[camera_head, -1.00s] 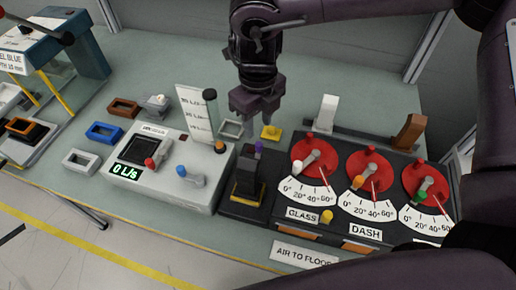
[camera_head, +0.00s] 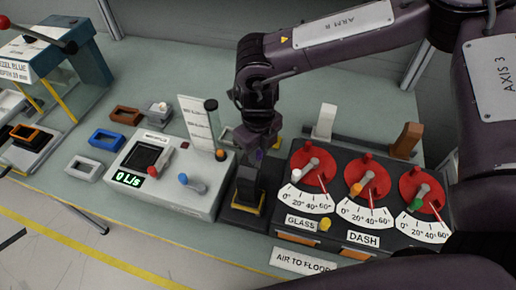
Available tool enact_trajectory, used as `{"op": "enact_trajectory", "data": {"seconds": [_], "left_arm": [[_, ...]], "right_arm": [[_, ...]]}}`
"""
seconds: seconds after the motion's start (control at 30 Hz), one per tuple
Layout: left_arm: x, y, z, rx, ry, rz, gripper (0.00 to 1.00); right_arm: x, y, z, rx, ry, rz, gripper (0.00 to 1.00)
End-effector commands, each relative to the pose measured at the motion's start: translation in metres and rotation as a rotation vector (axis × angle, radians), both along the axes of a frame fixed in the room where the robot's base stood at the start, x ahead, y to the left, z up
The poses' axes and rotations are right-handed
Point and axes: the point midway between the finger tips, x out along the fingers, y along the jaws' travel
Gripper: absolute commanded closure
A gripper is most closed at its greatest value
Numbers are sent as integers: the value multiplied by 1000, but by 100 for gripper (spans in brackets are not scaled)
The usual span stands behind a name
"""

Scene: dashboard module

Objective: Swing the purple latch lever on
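The purple tip of the latch lever (camera_head: 259,155) shows just under my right gripper (camera_head: 259,146). The lever stands on a black latch block (camera_head: 246,190) with a yellow strip low on its front, between the grey meter box and the dial panel. My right gripper reaches down from above, with its fingers at the purple tip. The fingers hide part of the lever. I cannot tell whether they are closed on it or only beside it. My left gripper is not in view.
The grey meter box (camera_head: 203,203) with a blue-knobbed lever (camera_head: 190,182) stands close on the left. The dial panel with red dials (camera_head: 368,175) stands close on the right. White (camera_head: 324,121) and brown (camera_head: 406,139) upright blocks stand behind it. Small open frames lie at left.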

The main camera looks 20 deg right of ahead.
Motion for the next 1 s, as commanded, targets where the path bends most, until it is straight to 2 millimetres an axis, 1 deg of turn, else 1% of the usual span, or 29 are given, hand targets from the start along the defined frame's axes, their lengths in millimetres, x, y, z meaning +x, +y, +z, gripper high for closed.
{"op": "enact_trajectory", "data": {"seconds": [0.03,0.2,0.37,0.53,0.77,0.8,0.93,1.0], "left_arm": [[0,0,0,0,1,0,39],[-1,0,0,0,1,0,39],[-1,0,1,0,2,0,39],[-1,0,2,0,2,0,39],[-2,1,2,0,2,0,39],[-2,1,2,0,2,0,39],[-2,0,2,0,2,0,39],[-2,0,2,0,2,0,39]], "right_arm": [[0,0,0,0,0,0,79],[0,0,0,0,0,0,100],[-1,-1,0,2,1,-25,100],[-2,-5,1,2,0,-134,100],[-2,-6,1,0,-2,-135,100],[-2,-6,1,0,-2,-135,78],[-2,-6,1,1,-2,-134,61],[-2,-5,1,0,-1,-134,61]]}}
